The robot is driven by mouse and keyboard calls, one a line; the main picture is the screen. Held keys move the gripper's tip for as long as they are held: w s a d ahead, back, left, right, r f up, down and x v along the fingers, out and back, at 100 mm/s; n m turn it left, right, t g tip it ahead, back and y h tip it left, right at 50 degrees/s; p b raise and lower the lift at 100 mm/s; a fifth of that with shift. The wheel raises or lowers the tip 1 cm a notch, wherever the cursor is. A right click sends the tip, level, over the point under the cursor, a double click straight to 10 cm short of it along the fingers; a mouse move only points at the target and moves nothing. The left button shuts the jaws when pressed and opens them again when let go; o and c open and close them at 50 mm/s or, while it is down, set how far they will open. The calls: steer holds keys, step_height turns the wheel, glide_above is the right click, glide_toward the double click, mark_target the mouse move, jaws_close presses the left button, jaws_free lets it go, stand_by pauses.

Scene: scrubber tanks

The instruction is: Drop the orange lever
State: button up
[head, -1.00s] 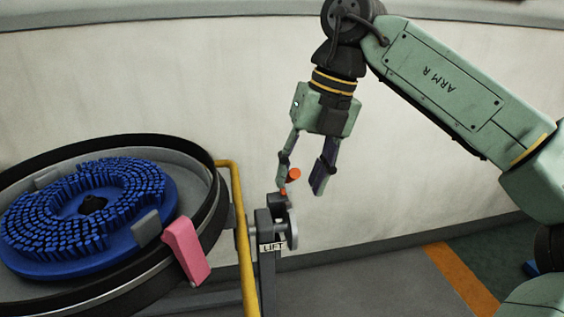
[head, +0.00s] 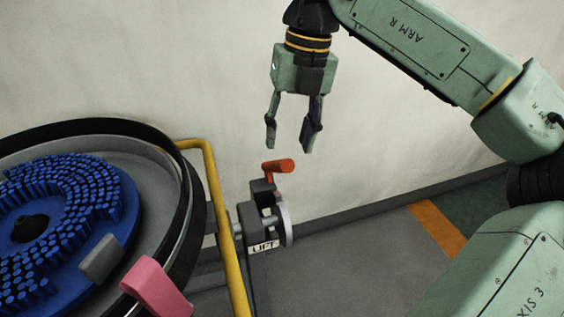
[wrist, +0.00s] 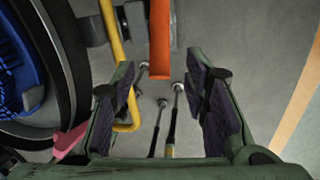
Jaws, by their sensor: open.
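The orange lever (head: 278,166) stands up from a dark mechanism labelled LIFT, with its handle sticking out to the right. In the wrist view the lever (wrist: 160,40) shows as an orange bar at the top middle, ahead of the gap between my fingers. My gripper (head: 291,148) is open and empty, fingers pointing down, a little above the lever and apart from it. In the wrist view my gripper (wrist: 170,78) shows both fingers spread, with nothing between them.
A round tank (head: 165,160) with a blue bristled brush disc (head: 110,190) and a pink tab (head: 155,283) is at left. A yellow rail (head: 222,215) runs beside the LIFT mechanism (head: 262,215). A pale wall stands behind. The floor to the right is clear, with an orange stripe (head: 437,228).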

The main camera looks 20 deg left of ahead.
mark_target(283, 166)
steer(key=f, duration=0.4)
steer(key=a+f, duration=0.1)
steer(key=f, duration=0.2)
steer(key=shift+s+f, duration=0.1)
steer(key=shift+s, duration=0.15)
steer(key=shift+c, duration=0.3)
jaws_close()
